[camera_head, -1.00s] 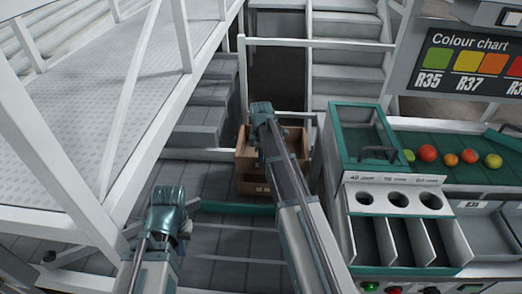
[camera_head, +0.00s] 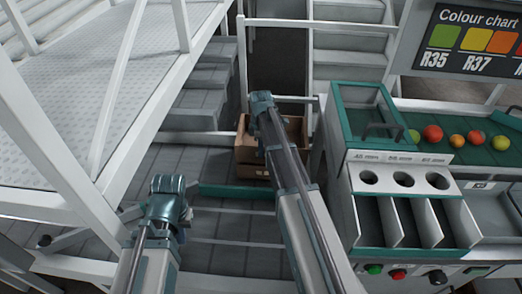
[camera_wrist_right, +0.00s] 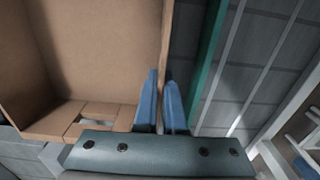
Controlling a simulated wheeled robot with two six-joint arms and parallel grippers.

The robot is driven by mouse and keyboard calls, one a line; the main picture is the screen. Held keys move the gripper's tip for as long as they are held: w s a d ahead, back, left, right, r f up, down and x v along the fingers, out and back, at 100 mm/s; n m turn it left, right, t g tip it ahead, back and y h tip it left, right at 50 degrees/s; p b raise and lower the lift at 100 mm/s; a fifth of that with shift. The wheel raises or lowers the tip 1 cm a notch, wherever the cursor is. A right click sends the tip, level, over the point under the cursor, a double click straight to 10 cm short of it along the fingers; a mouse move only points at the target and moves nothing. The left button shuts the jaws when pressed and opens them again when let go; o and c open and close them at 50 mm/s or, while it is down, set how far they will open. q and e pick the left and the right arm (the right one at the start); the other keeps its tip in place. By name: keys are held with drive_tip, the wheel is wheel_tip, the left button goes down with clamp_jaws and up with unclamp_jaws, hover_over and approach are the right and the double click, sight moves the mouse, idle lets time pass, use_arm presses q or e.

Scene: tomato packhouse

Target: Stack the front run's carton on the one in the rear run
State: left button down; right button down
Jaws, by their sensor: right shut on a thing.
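An open brown carton (camera_head: 246,154) shows in the head view beyond my right arm. The right wrist view looks into this carton (camera_wrist_right: 95,50), and the inside that shows is empty. My right gripper (camera_head: 262,106) is at its near wall; in the wrist view the blue fingers (camera_wrist_right: 161,100) are on either side of that wall, shut on it. A second carton (camera_head: 252,171) shows as a strip just below the first. I cannot tell whether the two touch. My left gripper (camera_head: 170,205) is at the lower left, apart from the cartons; its fingers are not clear.
A green-edged rail (camera_head: 235,191) runs in front of the cartons. The sorting bench (camera_head: 400,255) with tomatoes stands close on the right. A white walkway railing (camera_head: 120,90) is on the left, with stairs (camera_head: 347,75) behind.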

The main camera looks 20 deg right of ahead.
drive_tip(key=shift+f+b, duration=0.95)
idle(0.6)
drive_tip(key=c, duration=0.9)
unclamp_jaws()
drive_tip(key=c, duration=0.3)
drive_tip(key=shift+c, duration=0.2)
drive_tip(key=shift+r, duration=0.15)
wheel_tip(320, 180, up, 7)
drive_tip(key=p, duration=0.7)
